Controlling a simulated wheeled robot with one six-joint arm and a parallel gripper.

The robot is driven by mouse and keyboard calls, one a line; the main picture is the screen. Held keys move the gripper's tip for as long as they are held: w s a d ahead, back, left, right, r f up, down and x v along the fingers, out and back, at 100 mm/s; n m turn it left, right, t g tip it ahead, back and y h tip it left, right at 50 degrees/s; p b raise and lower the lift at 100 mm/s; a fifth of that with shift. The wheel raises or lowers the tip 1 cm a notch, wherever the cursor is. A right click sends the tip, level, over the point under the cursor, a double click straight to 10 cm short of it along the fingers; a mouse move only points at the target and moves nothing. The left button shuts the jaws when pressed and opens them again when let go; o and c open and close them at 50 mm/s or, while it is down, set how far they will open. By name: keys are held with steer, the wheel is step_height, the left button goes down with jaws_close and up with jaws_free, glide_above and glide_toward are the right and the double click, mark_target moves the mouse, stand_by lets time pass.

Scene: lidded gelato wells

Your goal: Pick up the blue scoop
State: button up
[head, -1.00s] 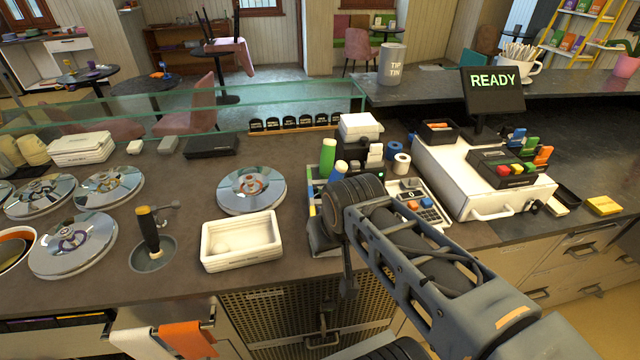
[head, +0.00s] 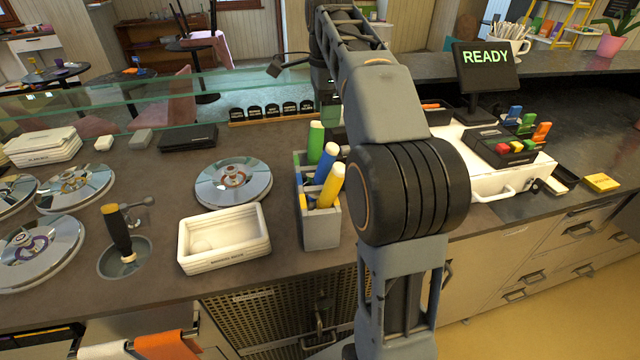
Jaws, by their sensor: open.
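The blue scoop (head: 325,170) stands in a grey caddy (head: 321,231) on the counter, its blue handle up and leaning. Only the handle shows; its lower end is hidden inside the caddy. A green-handled scoop (head: 316,143) stands behind it and a yellow-handled one (head: 331,187) in front, close beside it. My gripper (head: 328,105) is at the end of my raised arm, beyond the caddy and above the counter. It is open and apart from the blue scoop. My forearm hides much of it, and its fingertips are hard to make out.
A white tub (head: 224,255) and a round metal lid (head: 233,184) lie left of the caddy. A dark-and-yellow-handled tool (head: 120,232) stands in a small well further left. A glass guard (head: 150,98) runs along the back.

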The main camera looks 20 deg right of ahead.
mark_target(326, 161)
step_height(326, 161, down, 13)
steer(key=shift+s+r+b, duration=0.1)
steer(key=shift+b, duration=0.85)
jaws_close()
stand_by(0.3)
